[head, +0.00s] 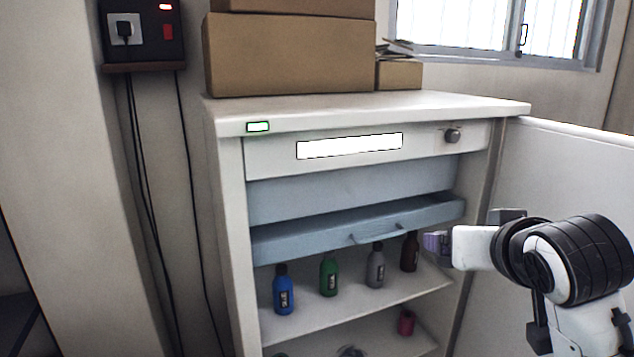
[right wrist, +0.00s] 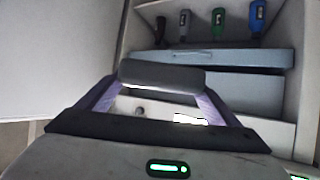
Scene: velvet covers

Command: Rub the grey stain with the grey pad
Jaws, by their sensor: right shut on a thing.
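The grey pad (right wrist: 161,75) is a dark, rounded bar in the right wrist view, spanning the gap between the purple fingertips of my right gripper (right wrist: 160,84). The gripper is shut on it. In the head view my right gripper (head: 436,243) is at the right front of the open white cabinet (head: 228,195), near the end of the blue-grey drawer (head: 300,232); the pad cannot be made out there. I cannot make out a grey stain in either view. My left gripper is not in view.
Blue (head: 284,292), green (head: 329,276), grey (head: 375,268) and brown (head: 410,252) bottles stand on the shelf below the drawer. A red item (head: 406,322) is lower down. The open door (head: 570,165) is at right. Cardboard boxes (head: 285,55) sit on top.

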